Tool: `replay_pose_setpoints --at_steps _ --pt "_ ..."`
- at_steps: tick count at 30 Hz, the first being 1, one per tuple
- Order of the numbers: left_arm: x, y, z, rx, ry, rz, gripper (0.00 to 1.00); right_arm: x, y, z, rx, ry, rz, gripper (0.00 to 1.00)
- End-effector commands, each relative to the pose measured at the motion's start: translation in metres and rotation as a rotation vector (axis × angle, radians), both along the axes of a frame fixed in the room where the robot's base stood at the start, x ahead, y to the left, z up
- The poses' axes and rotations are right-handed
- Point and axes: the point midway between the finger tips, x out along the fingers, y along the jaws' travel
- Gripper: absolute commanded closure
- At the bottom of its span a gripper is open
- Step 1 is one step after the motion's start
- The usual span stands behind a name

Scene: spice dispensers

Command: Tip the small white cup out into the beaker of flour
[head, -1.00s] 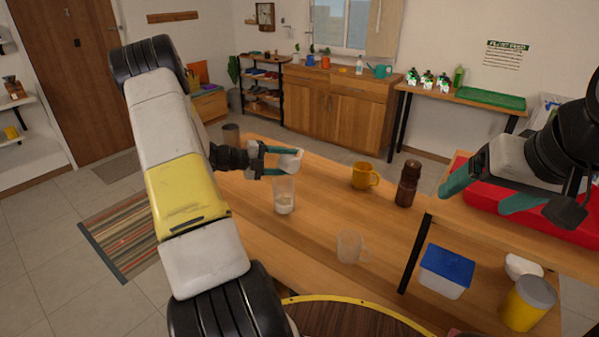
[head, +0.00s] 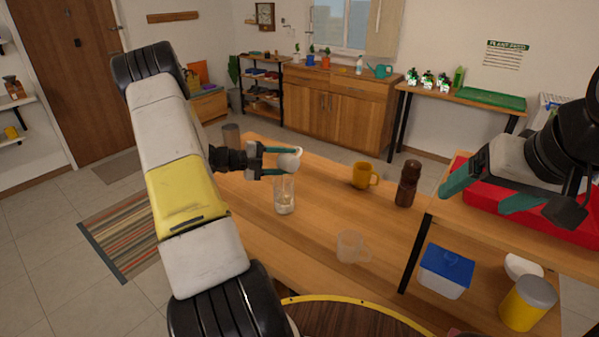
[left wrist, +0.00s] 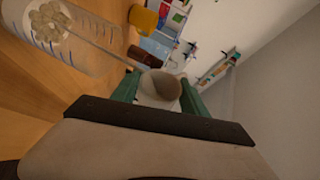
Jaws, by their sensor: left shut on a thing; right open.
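My left gripper (head: 284,160) is shut on the small white cup (head: 290,161). It holds the cup tilted, just above the mouth of a clear beaker (head: 285,196). The beaker stands upright on the wooden table with pale contents low inside. In the left wrist view the cup (left wrist: 160,88) sits between the green fingers, its inside partly visible. The beaker (left wrist: 90,45) shows there with pale lumpy contents near its bottom. My right gripper (head: 488,190) is open and empty, above the raised shelf at the right.
A yellow mug (head: 362,176), a dark brown bottle (head: 408,184) and a clear mug (head: 350,246) stand on the table (head: 318,222) to the right of the beaker. A blue-lidded box (head: 446,270) and a yellow canister (head: 527,304) are under the shelf. A red tray (head: 560,216) lies on the shelf.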

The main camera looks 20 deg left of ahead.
Motion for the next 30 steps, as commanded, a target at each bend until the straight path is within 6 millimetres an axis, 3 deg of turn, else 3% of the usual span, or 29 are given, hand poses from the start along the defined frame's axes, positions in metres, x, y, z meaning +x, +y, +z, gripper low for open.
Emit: replay_pose_setpoints --at_steps 30 --pt "0.0017 0.0025 0.0 -0.09 0.051 0.0 0.97 0.0 0.0 0.0 0.0 0.0 0.0 0.17"
